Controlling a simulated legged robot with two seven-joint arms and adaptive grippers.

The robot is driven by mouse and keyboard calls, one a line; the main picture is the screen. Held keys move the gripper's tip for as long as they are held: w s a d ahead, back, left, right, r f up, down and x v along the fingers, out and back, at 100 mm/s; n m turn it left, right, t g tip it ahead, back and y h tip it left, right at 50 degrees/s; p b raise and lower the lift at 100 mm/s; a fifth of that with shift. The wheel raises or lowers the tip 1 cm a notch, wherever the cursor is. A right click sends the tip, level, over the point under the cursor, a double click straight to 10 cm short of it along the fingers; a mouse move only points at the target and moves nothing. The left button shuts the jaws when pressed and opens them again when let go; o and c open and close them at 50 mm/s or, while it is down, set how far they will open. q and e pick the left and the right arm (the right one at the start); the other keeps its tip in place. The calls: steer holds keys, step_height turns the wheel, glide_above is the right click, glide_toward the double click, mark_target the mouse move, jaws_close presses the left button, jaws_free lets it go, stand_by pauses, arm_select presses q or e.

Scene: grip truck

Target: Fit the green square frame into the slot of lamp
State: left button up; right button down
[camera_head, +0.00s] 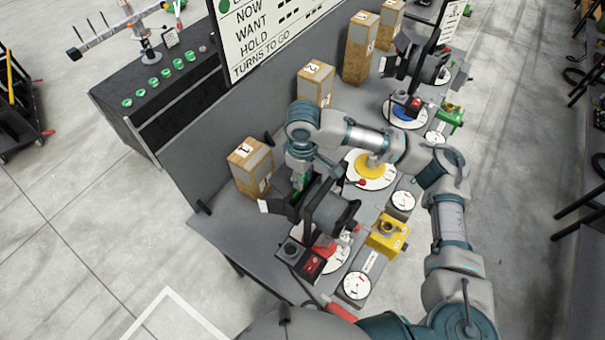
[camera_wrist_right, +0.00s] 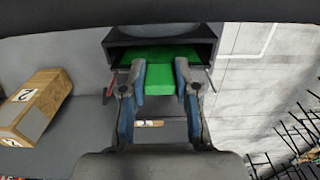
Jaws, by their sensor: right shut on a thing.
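My right gripper (camera_wrist_right: 160,85) is shut on the green square frame (camera_wrist_right: 162,56) in the wrist view. The frame's far part reaches into the opening of a dark boxy housing (camera_wrist_right: 112,42), which appears to be the lamp's slot; how deep it sits I cannot tell. In the head view the lamp (camera_head: 330,215) is a dark grey unit on the table, and a bit of the green frame (camera_head: 300,181) shows beside it under my right wrist. My right arm covers part of the gripper there. My left gripper is not in view.
The grey table (camera_head: 225,222) carries numbered cardboard boxes (camera_head: 250,168) along its back panel, round dials, a yellow fixture (camera_head: 388,236) and a second dark lamp unit (camera_head: 420,62). A sign board (camera_head: 280,32) stands behind. Open floor lies left of the table.

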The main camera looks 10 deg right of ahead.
steer(key=shift+f, duration=0.65)
steer(key=c, duration=0.8)
jaws_free()
step_height(320, 180, up, 12)
steer(key=shift+f, duration=0.1)
